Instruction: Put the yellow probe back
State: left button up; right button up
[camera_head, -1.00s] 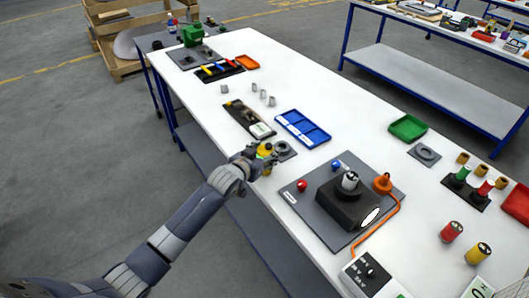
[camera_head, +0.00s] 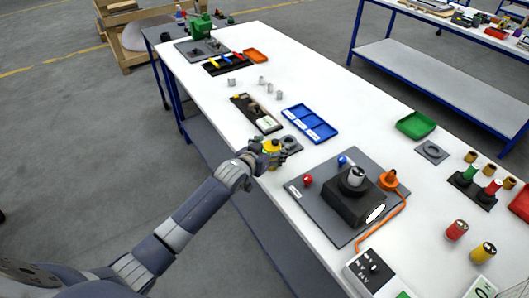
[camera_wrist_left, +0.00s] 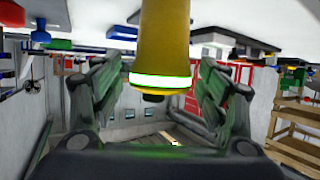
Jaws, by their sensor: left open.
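The yellow probe (camera_head: 271,147) stands upright at the table's near left edge, beside a grey ring-shaped base (camera_head: 290,143). My left gripper (camera_head: 268,155) is at the probe and hides its lower part. In the left wrist view the yellow probe (camera_wrist_left: 163,40), with a pale band near its end, fills the upper middle. The fingers of my left gripper (camera_wrist_left: 155,90) stand open on either side of it, with gaps showing. A black holder (camera_head: 472,193) at the right carries green and red cylinders. My right gripper is not in view.
A blue tray (camera_head: 310,124) and a dark tray of small parts (camera_head: 255,113) lie beyond the probe. A grey plate (camera_head: 312,211) with a black block is to the right. Loose red (camera_head: 457,230) and yellow (camera_head: 483,252) cylinders stand farther right.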

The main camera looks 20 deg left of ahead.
pick_arm(q)
jog(key=b+v, duration=0.1)
jog(key=v, duration=1.1)
jog(key=s+a+f+g+y, duration=0.15)
jog(key=s+f, duration=0.25)
jog(key=f, duration=0.7)
jog(key=s+a+f+g, duration=0.2)
jog(key=s+f, duration=0.3)
jog(key=f, duration=0.7)
jog(key=s+a+f+g+y, duration=0.15)
jog(key=s+f, duration=0.25)
jog(key=f, duration=0.7)
jog(key=s+d+f+g, duration=0.1)
jog(key=s+f, duration=0.5)
jog(key=s, duration=0.6)
jog(key=s+d+f+g, duration=0.1)
jog(key=s+f+g, duration=0.3)
jog(key=s+f, duration=0.3)
jog(key=s+d+f+g, duration=0.1)
jog(key=s+f, duration=0.5)
jog(key=s, duration=1.1)
jog(key=shift+d+f+g, duration=0.25)
jog(key=shift+g, duration=0.45)
jog(key=shift+f+b, duration=1.2)
jog(key=shift+b, duration=0.2)
